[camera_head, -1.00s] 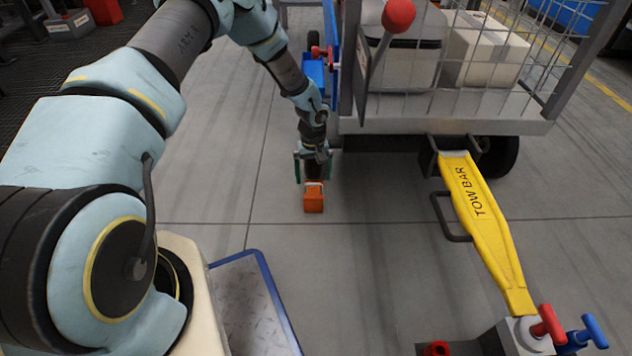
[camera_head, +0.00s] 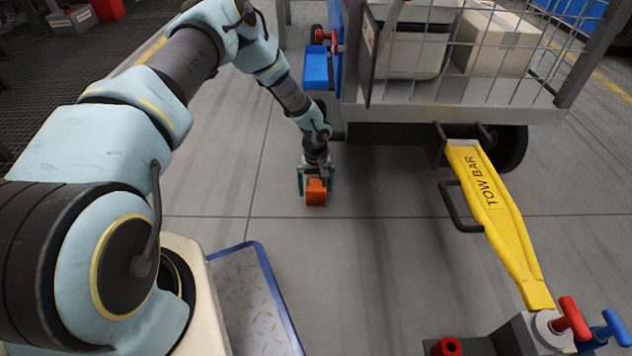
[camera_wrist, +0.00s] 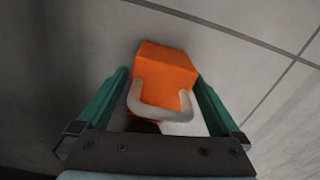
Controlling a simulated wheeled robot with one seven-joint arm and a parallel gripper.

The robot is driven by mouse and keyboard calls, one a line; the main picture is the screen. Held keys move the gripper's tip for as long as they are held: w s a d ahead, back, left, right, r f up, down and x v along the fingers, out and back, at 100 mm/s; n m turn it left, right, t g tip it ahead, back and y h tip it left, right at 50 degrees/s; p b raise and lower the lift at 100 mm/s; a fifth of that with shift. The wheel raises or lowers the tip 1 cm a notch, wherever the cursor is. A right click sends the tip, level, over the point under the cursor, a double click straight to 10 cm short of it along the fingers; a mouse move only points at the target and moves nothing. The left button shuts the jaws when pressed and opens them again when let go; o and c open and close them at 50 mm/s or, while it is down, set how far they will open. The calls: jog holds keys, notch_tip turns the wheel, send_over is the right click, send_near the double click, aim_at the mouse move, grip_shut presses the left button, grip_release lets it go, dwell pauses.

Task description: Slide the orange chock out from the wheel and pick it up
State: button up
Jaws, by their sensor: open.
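The orange chock (camera_head: 316,194) is on the grey floor in the head view, at the lower end of my arm. In the wrist view the chock (camera_wrist: 168,68) shows an orange block with a pale U-shaped handle (camera_wrist: 160,112) on the side toward my gripper. My gripper (camera_head: 316,184) is open, with one teal finger on each side of the chock. A dark wheel (camera_head: 512,148) shows under the cart's right side. Which wheel the chock belongs to is not clear; my arm hides part of the area behind it.
The mesh cart (camera_head: 460,112) stands behind and right of my gripper, carrying boxes. A yellow tow bar (camera_head: 492,215) slopes from it toward the front right. A blue block (camera_head: 316,68) is behind my arm. Floor left and right of the chock is clear.

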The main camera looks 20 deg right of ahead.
jog(key=shift+f, duration=0.85)
grip_shut()
dwell(0.3)
